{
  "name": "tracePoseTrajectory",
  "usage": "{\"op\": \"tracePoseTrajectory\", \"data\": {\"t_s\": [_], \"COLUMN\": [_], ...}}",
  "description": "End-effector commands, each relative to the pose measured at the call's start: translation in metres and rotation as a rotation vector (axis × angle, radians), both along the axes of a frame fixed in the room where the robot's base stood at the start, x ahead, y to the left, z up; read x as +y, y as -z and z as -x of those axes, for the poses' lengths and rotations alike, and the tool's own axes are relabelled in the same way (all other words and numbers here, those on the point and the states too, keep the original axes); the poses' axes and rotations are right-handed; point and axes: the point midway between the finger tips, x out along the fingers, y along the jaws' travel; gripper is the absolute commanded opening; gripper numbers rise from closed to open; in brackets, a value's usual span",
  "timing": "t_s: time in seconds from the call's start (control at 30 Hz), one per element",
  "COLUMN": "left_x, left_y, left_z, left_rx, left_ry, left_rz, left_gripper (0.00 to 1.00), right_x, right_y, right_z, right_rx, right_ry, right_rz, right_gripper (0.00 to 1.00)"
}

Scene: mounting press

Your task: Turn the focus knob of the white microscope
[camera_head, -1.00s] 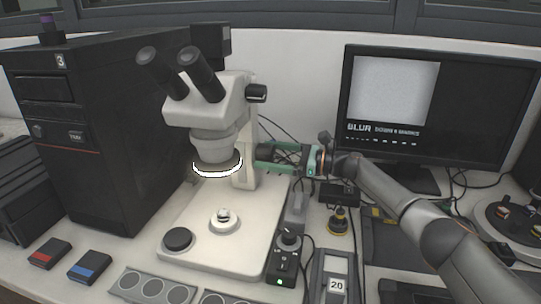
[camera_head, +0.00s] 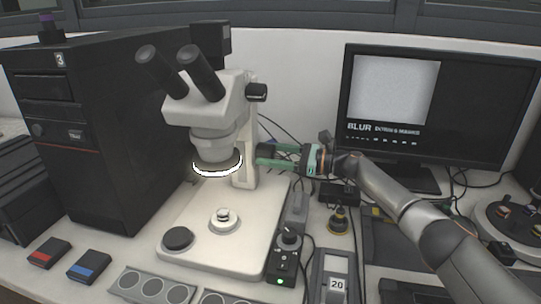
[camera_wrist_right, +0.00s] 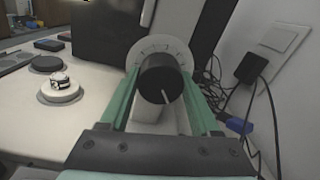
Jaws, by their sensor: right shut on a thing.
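The white microscope (camera_head: 216,113) stands upright on its pale base, with a bright ring light under its head. Its black focus knob (camera_wrist_right: 161,79), with a white index line and a pale graduated dial behind it, fills the middle of the right wrist view. My right gripper (camera_head: 266,155) has its green fingers at the right side of the microscope's column. The fingers lie on either side of the knob, and the gripper is shut on it. In the head view the fingers largely hide the knob. My left gripper is not in view.
A monitor (camera_head: 468,108) at the right shows a pale grey picture and the word BLUR. A black control box (camera_head: 284,263) stands in front of my right gripper. A dark cabinet (camera_head: 100,140) stands at the left. Cables hang beside the column.

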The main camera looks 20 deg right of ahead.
Motion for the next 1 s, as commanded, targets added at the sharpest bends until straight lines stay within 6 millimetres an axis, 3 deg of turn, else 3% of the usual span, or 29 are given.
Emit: {"op": "tracePoseTrajectory", "data": {"t_s": [0.53,0.93,0.97,1.0], "left_x": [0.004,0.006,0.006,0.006], "left_y": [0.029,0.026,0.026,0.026], "left_z": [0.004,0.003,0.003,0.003], "left_rx": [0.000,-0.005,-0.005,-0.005], "left_ry": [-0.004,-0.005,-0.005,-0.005], "left_rz": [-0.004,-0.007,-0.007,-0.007], "left_gripper": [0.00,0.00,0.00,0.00], "right_x": [0.001,0.000,0.000,0.000], "right_y": [0.002,0.000,0.000,0.000], "right_z": [0.000,-0.001,-0.001,-0.001], "right_rx": [-0.261,-0.291,-0.289,-0.289], "right_ry": [-0.001,0.000,0.000,0.000], "right_rz": [0.171,0.195,0.195,0.195], "right_gripper": [0.08,0.08,0.65,0.69]}}
